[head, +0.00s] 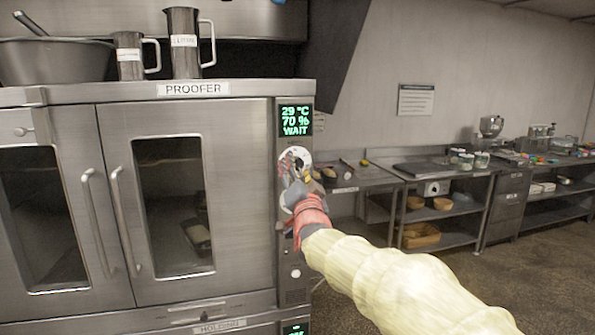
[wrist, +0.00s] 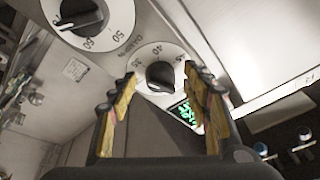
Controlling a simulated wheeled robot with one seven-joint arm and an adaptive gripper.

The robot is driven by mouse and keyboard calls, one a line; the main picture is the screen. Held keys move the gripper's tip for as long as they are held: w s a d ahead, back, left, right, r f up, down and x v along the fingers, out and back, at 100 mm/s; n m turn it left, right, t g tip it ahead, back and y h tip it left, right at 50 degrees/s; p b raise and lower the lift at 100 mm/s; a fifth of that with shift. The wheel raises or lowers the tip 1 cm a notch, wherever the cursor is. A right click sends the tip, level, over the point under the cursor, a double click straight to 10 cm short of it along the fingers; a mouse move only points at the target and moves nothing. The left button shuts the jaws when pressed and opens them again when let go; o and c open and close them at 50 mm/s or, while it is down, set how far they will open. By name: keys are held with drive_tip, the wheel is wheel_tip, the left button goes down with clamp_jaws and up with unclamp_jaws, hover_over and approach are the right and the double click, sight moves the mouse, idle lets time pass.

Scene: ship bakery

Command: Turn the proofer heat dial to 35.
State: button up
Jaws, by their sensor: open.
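The proofer heat dial (wrist: 160,76) is a black knob on a white numbered plate in the wrist view. In the head view my gripper (head: 296,172) is at the control panel and covers part of a white dial plate. The green display (head: 296,120) reads 29 °C, 70 % and WAIT.
A second dial (wrist: 83,15), beside a DAMP % label, is close to the heat dial. The steel proofer (head: 230,110) has two closed doors with upright handles. Jugs and a bowl stand on top. Steel benches (head: 445,170) line the wall at right.

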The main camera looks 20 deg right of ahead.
drive_tip(key=shift+s, duration=0.1)
drive_tip(key=v, duration=1.1)
drive_tip(key=shift+s+f, duration=0.2)
drive_tip(key=shift+s, duration=0.15)
drive_tip(key=shift+a, duration=0.1)
